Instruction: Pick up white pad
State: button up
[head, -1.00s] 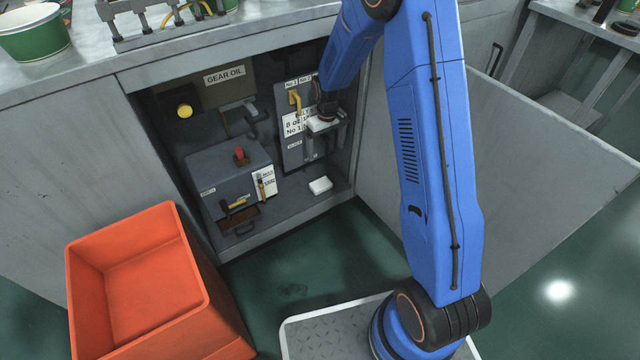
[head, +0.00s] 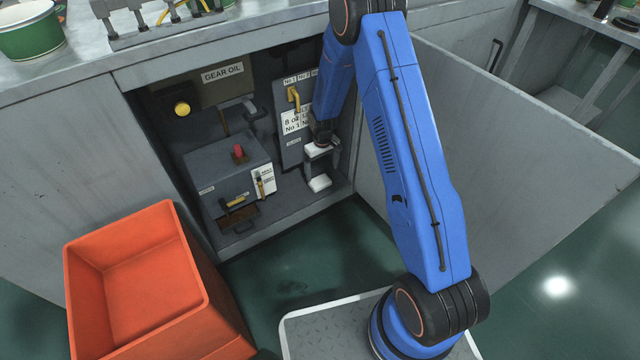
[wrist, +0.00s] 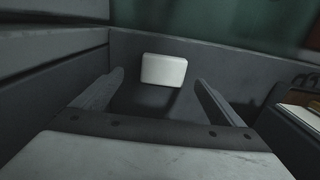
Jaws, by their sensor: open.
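The white pad (head: 319,183) lies on the floor of the open cabinet, near its front edge. It also shows in the wrist view (wrist: 163,70) as a small rounded white block, beyond the fingertips and between their lines. My gripper (head: 322,165) is inside the cabinet, just above the pad. In the wrist view my gripper (wrist: 157,82) is open with nothing between its two grey fingers. The pad appears apart from both fingers.
The grey box with a red knob (head: 238,152) stands to the left in the cabinet. A labelled panel with a yellow handle (head: 293,97) is behind my gripper. The open cabinet door (head: 490,150) is at right. An orange bin (head: 140,290) stands on the floor at left.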

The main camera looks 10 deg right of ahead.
aim_at(321, 182)
jog(key=shift+s+a+f, duration=0.1)
jog(key=shift+s+f, duration=0.05)
jog(key=shift+f, duration=1)
jog(key=shift+s+a+f, duration=0.1)
jog(key=shift+f, duration=1)
jog(key=shift+s+a+f, duration=0.1)
jog(key=shift+s+f, duration=0.05)
jog(key=shift+f, duration=1)
jog(key=shift+c, duration=0.7)
jog(key=c, duration=1.1)
jog(key=shift+o, duration=0.2)
jog(key=shift+r, duration=0.15)
jog(key=shift+c, duration=0.2)
jog(key=shift+s+r, duration=0.1)
jog(key=shift+r, duration=0.1)
notch_tip(321, 182, up, 6)
jog(key=shift+a+r, duration=0.1)
jog(key=shift+r, duration=0.15)
jog(key=s+a, duration=1.2)
jog(key=s, duration=0.3)
jog(key=shift+s, duration=0.25)
